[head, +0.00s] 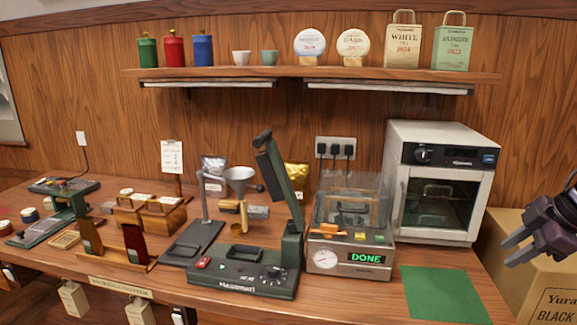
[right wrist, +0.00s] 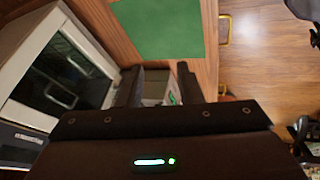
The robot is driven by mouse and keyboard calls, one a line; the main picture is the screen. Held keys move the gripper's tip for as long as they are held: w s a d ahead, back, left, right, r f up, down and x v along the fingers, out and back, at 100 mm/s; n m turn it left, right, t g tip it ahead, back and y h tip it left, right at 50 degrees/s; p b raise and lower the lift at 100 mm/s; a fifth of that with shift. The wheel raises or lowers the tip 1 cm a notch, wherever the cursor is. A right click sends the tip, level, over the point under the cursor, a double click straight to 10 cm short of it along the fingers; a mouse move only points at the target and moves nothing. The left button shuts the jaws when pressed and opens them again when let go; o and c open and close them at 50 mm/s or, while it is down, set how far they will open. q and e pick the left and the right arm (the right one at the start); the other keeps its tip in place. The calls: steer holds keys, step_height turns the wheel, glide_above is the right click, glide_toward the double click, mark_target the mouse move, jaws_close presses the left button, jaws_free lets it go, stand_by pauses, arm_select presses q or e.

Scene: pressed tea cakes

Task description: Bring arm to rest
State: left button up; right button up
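My right gripper (head: 509,252) is at the right edge of the head view, in front of a cardboard box (head: 545,290) and to the right of the green mat (head: 443,295). Its two dark fingers are apart with nothing held between them. In the right wrist view the fingers of the gripper (right wrist: 158,85) also stand apart, with a pale thing visible through the gap beyond them. My left gripper is in neither view.
A white oven (head: 437,185) stands on the wooden counter left of my right gripper; it is close by in the wrist view (right wrist: 60,75). Left of it is a machine reading DONE (head: 350,255), then a dark green press (head: 245,275). A shelf (head: 310,73) runs above. Open floor (right wrist: 255,60) lies beyond the counter.

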steer(key=s+d+f+m+t+h+p, duration=0.1)
steer(key=s+d+f+m+t, duration=0.1)
steer(key=d+f, duration=0.7)
steer(key=s+d+f+m+t, duration=0.2)
steer(key=d+f+m, duration=0.1)
steer(key=d+f, duration=0.6)
steer(key=s+f+m+h, duration=0.15)
steer(key=s+f, duration=0.45)
steer(key=f, duration=0.6)
steer(key=s+f+m+h, duration=0.15)
steer(key=s+f, duration=0.35)
steer(key=f, duration=0.6)
steer(key=s+a+f+m+g+p, duration=0.1)
steer(key=s+a+f+g, duration=0.1)
steer(key=s+a+f, duration=0.75)
steer(key=s+a+f+m+g+p, duration=0.15)
steer(key=s+a+f, duration=0.5)
steer(key=f, duration=0.65)
steer(key=s+a+f+g, duration=0.1)
steer(key=s+a, duration=0.3)
steer(key=a, duration=0.4)
steer(key=s+a+f+g, duration=0.2)
steer(key=s+a+f, duration=0.2)
steer(key=a, duration=0.5)
steer(key=s+a+f+g, duration=0.1)
steer(key=s+a+f, duration=0.2)
steer(key=a, duration=0.5)
steer(key=shift+s+a+f+y, duration=0.2)
steer(key=shift+s+a+y, duration=0.15)
steer(key=shift+s, duration=0.35)
